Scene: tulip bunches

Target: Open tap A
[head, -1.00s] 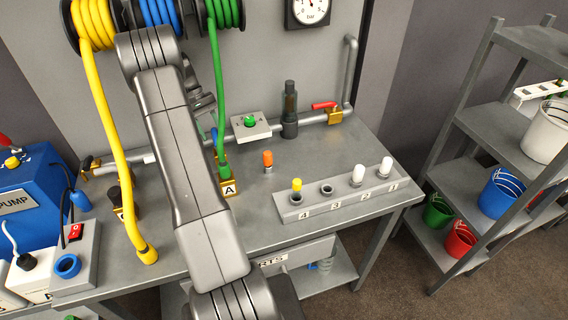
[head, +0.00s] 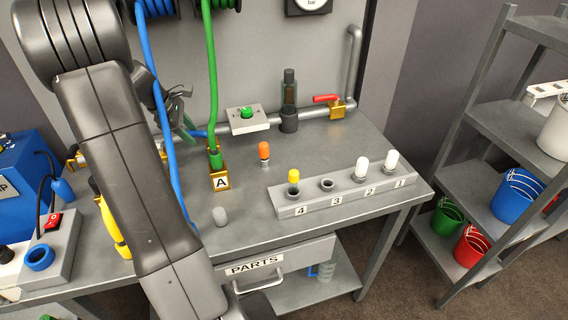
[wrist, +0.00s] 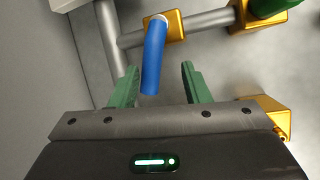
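The brass block labelled A (head: 220,182) stands on the bench with the green hose plugged into its top. Behind it, a tap with a blue lever (wrist: 153,60) and a brass body (wrist: 172,27) sits on the grey pipe. I take this for tap A; the label itself does not show in the wrist view. My gripper (wrist: 159,66) is open, with its green fingers on either side of the lever's near end. No contact between fingers and lever shows. In the head view, my arm partly hides the area around the gripper.
A second tap with a red lever (head: 325,99) is further right on the pipe. A grey box with a green button (head: 246,114), an orange-topped peg (head: 264,151) and a numbered rack (head: 335,196) stand on the bench. The blue hose (head: 160,110) hangs beside my arm.

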